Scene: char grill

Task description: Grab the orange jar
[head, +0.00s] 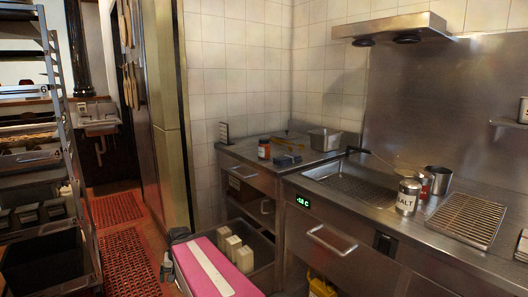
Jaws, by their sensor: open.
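A small jar with an orange-red body and a pale label (264,148) stands upright on the left steel counter (238,152), near its back left part. It is small in the head view, and its label cannot be read. Nothing hides it from the front. I cannot make out my gripper in this view, so its place relative to the jar does not show.
Dark blue boxes (286,159) lie right of the jar, with a steel container (324,139) behind them. The right counter holds a fryer basket (362,185), a salt shaker (408,196), a steel pot (438,179) and a grill grate (465,219). A tray rack (62,130) stands left.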

